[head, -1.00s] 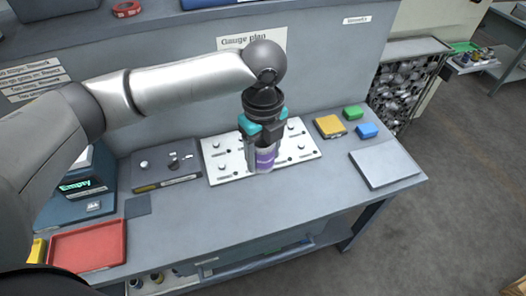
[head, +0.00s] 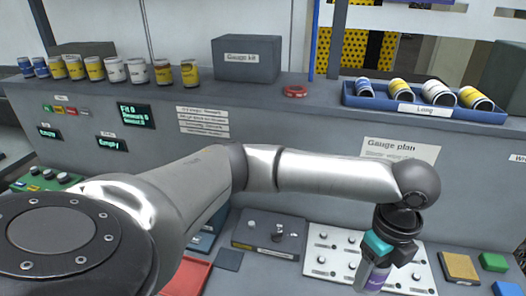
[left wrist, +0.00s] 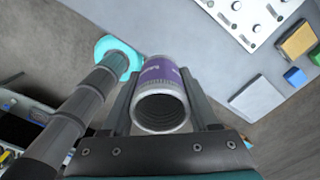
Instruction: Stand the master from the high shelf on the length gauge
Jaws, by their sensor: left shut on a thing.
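My left gripper (head: 377,268) is shut on a silver cylinder with a purple label (head: 375,279). In the head view it hangs in front of the white plate with knobs (head: 318,257). In the left wrist view the cylinder (left wrist: 161,72) lies between both fingers, its open, ribbed end toward the camera. A dark grey device with small knobs (head: 250,233) stands left of the white plate; its label is too small to read, so I cannot tell whether it is the length gauge. My right gripper is out of view.
The high shelf bears a row of yellow, white and blue cans (head: 113,70), a "Gauge kit" box (head: 247,58), a red ring (head: 295,91) and a blue "Long" tray (head: 350,99) with several lying cans. A red tray (head: 184,279) and coloured blocks (head: 461,266) flank the bench devices.

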